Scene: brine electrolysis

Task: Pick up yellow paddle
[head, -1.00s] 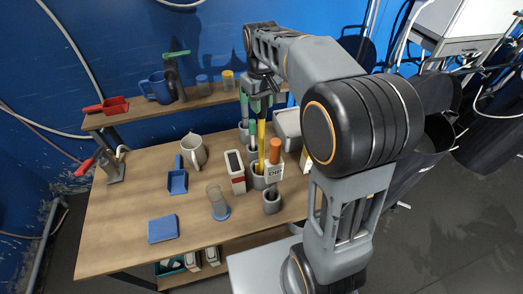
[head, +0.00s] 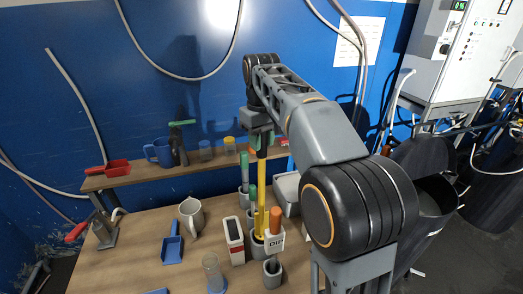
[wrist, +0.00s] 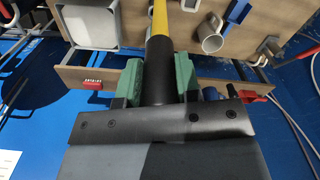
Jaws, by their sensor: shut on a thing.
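The yellow paddle has a long yellow shaft (head: 262,187) and a black handle (wrist: 158,66). My gripper (head: 261,140) is shut on the black handle, with a green finger on each side in the wrist view (wrist: 158,82). The paddle stands nearly upright under my gripper in the head view. Its lower end is at a grey cup (head: 255,247), partly hidden behind an orange-topped tool; I cannot tell whether it is still inside.
Green-handled tools (head: 244,171) stand close beside the shaft. A white-and-red box (head: 234,238), a grey mug (head: 191,216), a blue scoop (head: 172,245) and a glass cylinder (head: 212,270) are on the table. A shelf (head: 205,167) runs behind, against the blue wall.

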